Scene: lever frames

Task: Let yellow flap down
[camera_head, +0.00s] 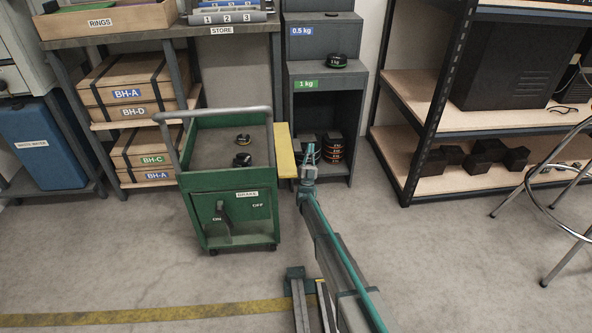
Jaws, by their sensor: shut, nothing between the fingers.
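The yellow flap (285,152) is on the right side of the green cart (228,185). My gripper (309,154) is shut and empty, just right of the flap's outer edge. I cannot tell whether it touches the flap. A dark brake lever (222,211) is on the cart's front panel, between the ON and OFF labels.
A dark cabinet (361,112) with stacked weights (333,147) stands behind my gripper. Shelves with wooden boxes (140,92) are behind the cart at left. A black-framed shelf (420,100) and a stool (560,205) are at right. The floor in front is mostly clear.

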